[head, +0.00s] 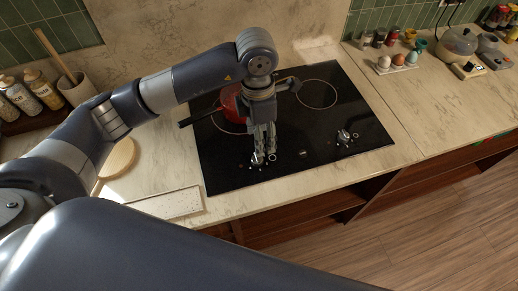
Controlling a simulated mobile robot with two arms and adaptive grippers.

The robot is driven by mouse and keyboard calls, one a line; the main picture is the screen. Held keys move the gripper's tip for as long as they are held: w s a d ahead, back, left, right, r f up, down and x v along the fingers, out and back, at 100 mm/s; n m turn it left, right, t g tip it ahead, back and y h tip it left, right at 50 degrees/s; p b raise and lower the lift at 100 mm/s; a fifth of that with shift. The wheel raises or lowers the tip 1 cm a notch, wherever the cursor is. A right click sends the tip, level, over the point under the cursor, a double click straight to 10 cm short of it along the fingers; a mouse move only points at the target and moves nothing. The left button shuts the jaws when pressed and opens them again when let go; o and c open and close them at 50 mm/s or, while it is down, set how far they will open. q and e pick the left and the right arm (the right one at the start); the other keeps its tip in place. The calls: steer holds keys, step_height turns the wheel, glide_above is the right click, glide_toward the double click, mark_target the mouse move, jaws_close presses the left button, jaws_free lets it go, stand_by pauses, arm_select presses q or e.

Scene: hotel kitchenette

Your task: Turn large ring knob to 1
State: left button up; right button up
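A black cooktop (225,172) is set into the pale counter. On its front part are a knob (257,159) at the left and another knob (345,136) at the right. Both are small here, so I cannot tell their markings or settings, or which one has the large ring. My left gripper (264,149) points down right at the left knob and partly hides it. Its fingers look close together, but I cannot tell whether they are open, shut or touching the knob. My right gripper is out of view.
A red pan (230,101) stands on the back left of the cooktop, partly hidden by my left arm. A white board (167,205) lies left of the cooktop, near the counter edge. An egg tray (397,68) and jars stand at the back right. The right counter's front is clear.

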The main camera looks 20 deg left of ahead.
mark_target(257, 159)
arm_select(q)
steer(key=shift+y, duration=0.3)
steer(key=f+p, duration=0.1)
steer(key=f, duration=0.2)
steer(key=f+p, duration=0.1)
steer(key=f, duration=0.2)
steer(key=a+f+p, duration=0.1)
steer(key=f, duration=0.2)
steer(key=shift+f+p, duration=0.3)
steer(key=shift+p, duration=0.05)
steer(key=shift+f, duration=0.5)
steer(key=shift+c, duration=0.4)
steer(key=shift+w, duration=0.1)
steer(key=c, duration=1)
